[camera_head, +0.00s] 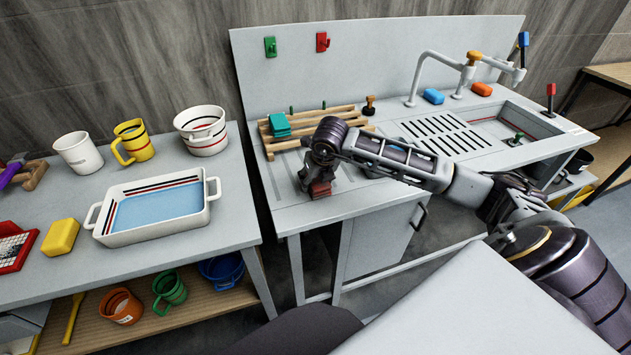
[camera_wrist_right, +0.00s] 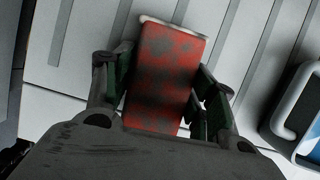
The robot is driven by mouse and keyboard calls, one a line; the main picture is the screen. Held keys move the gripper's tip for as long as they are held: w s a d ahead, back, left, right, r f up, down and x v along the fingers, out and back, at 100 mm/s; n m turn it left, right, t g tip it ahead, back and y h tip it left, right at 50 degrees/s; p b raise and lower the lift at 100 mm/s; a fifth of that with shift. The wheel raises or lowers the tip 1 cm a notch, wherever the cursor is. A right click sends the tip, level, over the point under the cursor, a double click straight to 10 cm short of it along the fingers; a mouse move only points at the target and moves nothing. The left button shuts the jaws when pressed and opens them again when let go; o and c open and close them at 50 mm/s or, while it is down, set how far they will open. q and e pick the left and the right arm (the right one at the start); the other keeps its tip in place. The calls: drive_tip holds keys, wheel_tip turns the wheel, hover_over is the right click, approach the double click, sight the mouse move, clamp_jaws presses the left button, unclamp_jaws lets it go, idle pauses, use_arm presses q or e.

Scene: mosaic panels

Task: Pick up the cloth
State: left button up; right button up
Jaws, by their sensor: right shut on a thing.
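My right gripper (camera_head: 318,182) is over the left front part of the sink counter (camera_head: 345,208). Its fingers are closed on a red block-like thing with dark blotches, which I take to be the cloth (camera_head: 320,190). In the right wrist view the cloth (camera_wrist_right: 168,75) sits between the two fingers, with a pale edge at its far end. Its near end is hidden by the gripper body. I cannot tell whether it touches the counter. My left gripper is not in view.
A wooden rack (camera_head: 343,117) with a teal stack (camera_head: 279,125) stands behind the gripper. A faucet (camera_head: 430,62) and sink are to the right. The left table holds a white tray (camera_head: 103,222), mugs, a bowl and a yellow sponge (camera_head: 60,237). A gap separates the table and counter.

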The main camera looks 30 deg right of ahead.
drive_tip(key=shift+s+f, duration=0.1)
drive_tip(key=shift+r+p, duration=0.2)
drive_tip(key=shift+p, duration=0.35)
wheel_tip(320, 180, up, 10)
drive_tip(key=shift+r+b, duration=0.1)
drive_tip(key=shift+b, duration=0.2)
idle(0.4)
